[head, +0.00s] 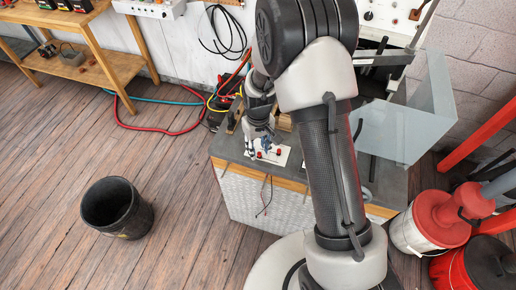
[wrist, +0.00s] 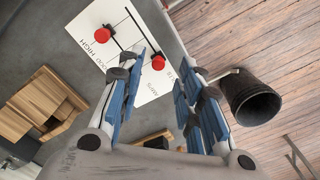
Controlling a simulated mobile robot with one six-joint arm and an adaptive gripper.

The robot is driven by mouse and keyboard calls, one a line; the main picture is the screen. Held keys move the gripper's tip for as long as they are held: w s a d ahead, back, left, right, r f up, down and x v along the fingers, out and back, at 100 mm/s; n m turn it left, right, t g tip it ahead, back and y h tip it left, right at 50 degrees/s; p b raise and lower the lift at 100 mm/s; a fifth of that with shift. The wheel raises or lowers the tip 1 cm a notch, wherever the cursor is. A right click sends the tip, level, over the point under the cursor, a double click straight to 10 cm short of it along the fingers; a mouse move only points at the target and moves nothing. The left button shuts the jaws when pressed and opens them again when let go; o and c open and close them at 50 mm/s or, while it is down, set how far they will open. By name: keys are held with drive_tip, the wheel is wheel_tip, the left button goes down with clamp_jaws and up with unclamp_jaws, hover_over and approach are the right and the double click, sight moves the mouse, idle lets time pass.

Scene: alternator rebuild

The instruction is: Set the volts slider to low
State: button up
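A white panel (wrist: 125,40) with two red slider knobs and printed labels lies on the grey bench top; it also shows in the head view (head: 283,160). One red knob (wrist: 102,35) is near the panel's upper left, by a "HIGH" label. The other red knob (wrist: 158,62) appears between my fingers in the wrist view. I cannot tell for sure which knob is volts. My gripper (wrist: 170,68) has blue-padded fingers spread wide apart, with nothing held. In the head view my gripper (head: 262,147) hangs over the panel's left side. I cannot tell whether it touches a knob.
A wooden block-like object (wrist: 37,100) stands on the bench beside the panel. A clear screen (head: 405,120) stands at the bench's right. A black bin (head: 117,208) is on the wooden floor to the left. Red canisters (head: 440,222) stand at the right. Cables lie behind the bench.

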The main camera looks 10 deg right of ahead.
wheel_tip(320, 180, up, 11)
drive_tip(key=shift+f, duration=0.15)
idle(0.5)
drive_tip(key=s+d+r+m+t, duration=0.1)
drive_tip(key=s+r, duration=0.3)
drive_tip(key=r, duration=0.3)
drive_tip(key=s+d+r+t, duration=0.1)
drive_tip(key=s+r, duration=0.3)
drive_tip(key=r, duration=0.3)
drive_tip(key=s+d+r+m+t, duration=0.1)
drive_tip(key=s+r, duration=0.2)
drive_tip(key=s, duration=0.5)
drive_tip(key=s+d+r+m+t, duration=0.1)
drive_tip(key=s+r, duration=0.2)
drive_tip(key=s, duration=0.5)
drive_tip(key=shift+s+t, duration=0.3)
drive_tip(key=shift+f, duration=0.1)
